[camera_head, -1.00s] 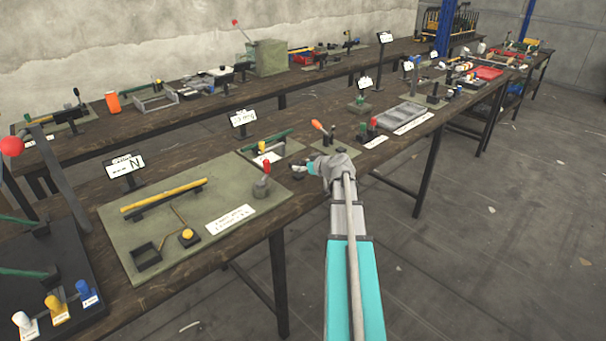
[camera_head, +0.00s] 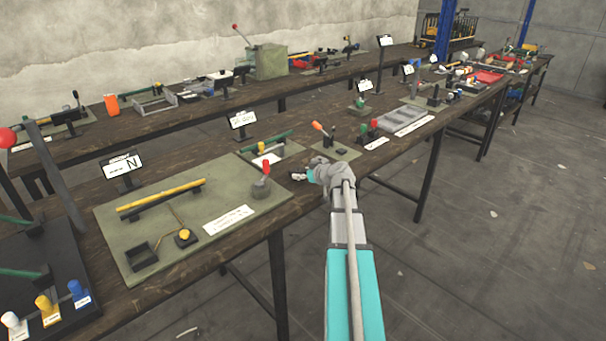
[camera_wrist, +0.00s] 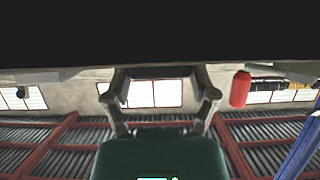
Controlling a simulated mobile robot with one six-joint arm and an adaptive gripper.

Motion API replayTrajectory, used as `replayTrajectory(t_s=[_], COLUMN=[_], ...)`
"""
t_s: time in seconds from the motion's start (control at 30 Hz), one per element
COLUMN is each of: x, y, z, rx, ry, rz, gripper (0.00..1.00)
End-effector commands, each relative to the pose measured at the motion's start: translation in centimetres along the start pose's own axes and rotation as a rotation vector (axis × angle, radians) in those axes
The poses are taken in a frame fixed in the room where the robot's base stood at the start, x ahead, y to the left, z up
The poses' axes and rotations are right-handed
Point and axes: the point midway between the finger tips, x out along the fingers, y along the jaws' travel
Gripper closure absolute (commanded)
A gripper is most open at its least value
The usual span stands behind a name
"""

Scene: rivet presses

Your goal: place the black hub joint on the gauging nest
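My gripper (camera_head: 299,176) is low over the front part of the near bench, just left of my wrist. In the wrist view my gripper (camera_wrist: 160,92) has its two fingers spread apart, with only a distant window visible between them. A wide black surface fills the top of that view and meets the fingertip ends; I cannot tell what it is. I cannot make out the black hub joint for sure.
A red-handled post (camera_head: 263,180) stands left of my gripper on a large green board (camera_head: 150,225). An orange-handled lever (camera_head: 320,128) is behind it. A grey tray (camera_head: 397,121) and several sign stands are farther along the bench.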

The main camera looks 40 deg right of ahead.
Motion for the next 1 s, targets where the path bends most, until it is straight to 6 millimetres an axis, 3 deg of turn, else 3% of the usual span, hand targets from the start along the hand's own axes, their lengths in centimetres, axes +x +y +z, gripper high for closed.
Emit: replayTrajectory(t_s=[0.03, 0.1, 0.6, 0.77, 1.0], x=[0.0, 0.0, 0.0, -0.9, -3.9], y=[0.0, 0.0, 0.0, -0.1, -0.2], z=[0.0, 0.0, 0.0, -0.1, -0.2], rx=[0.000, 0.000, 0.000, 0.000, 0.001], ry=[0.000, 0.000, 0.000, 0.000, -0.001], rz=[0.000, 0.000, 0.000, 0.001, 0.001], gripper=[0.12, 0.00, 0.00, 0.00, 0.00])
